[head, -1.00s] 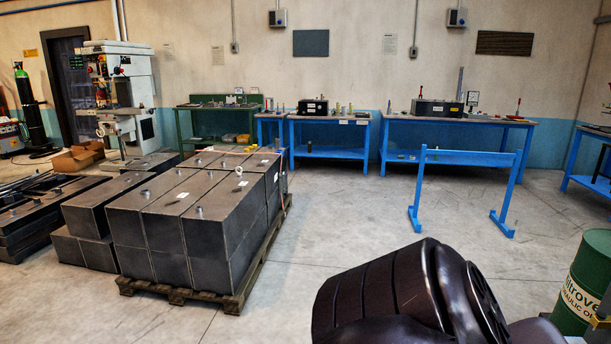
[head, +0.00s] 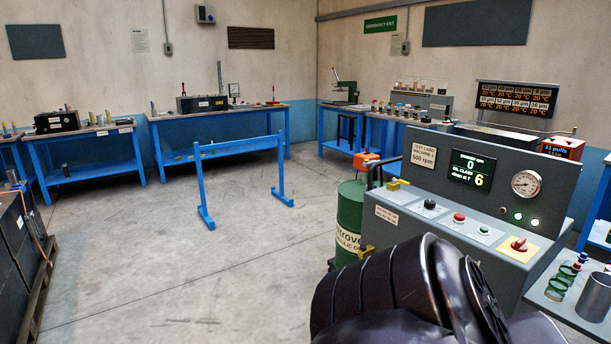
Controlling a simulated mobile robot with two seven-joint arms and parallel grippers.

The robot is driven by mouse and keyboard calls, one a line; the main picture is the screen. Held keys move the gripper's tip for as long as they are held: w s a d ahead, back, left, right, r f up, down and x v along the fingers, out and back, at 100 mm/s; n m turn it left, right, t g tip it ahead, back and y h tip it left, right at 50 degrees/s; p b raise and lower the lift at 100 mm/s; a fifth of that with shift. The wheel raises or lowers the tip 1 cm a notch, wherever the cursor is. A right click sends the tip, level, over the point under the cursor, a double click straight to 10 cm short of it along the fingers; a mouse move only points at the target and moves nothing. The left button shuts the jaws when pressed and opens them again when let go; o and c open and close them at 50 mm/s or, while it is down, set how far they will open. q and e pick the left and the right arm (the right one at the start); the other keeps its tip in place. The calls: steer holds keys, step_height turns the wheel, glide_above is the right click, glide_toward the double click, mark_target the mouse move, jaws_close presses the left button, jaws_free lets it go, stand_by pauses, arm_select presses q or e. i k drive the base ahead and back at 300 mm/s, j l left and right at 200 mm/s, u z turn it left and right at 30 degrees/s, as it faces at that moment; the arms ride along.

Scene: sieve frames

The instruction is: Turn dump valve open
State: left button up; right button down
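A grey test console (head: 395,224) stands at the right in the head view. A yellow lever-like handle (head: 396,184) sits at the left end of its sloped panel. A red knob on a yellow plate (head: 519,245) sits at the right end, with a black knob (head: 429,204) and a red button (head: 459,217) between. I cannot tell for sure which one is the dump valve, as the labels are too small to read. Part of my own dark arm shows in front of the console. Neither gripper is in view.
A green oil drum (head: 350,215) stands against the console's left side. A blue frame stand (head: 240,165) is on the floor to the left. A pallet of dark blocks (head: 18,240) is at the left edge. The floor between is clear.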

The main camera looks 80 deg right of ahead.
mark_target(401, 182)
steer(key=z, duration=3.15)
steer(key=i+j, duration=0.25)
steer(key=i, duration=0.2)
steer(key=i+j+u, duration=0.1)
steer(key=i+j, duration=0.2)
steer(key=i, duration=0.1)
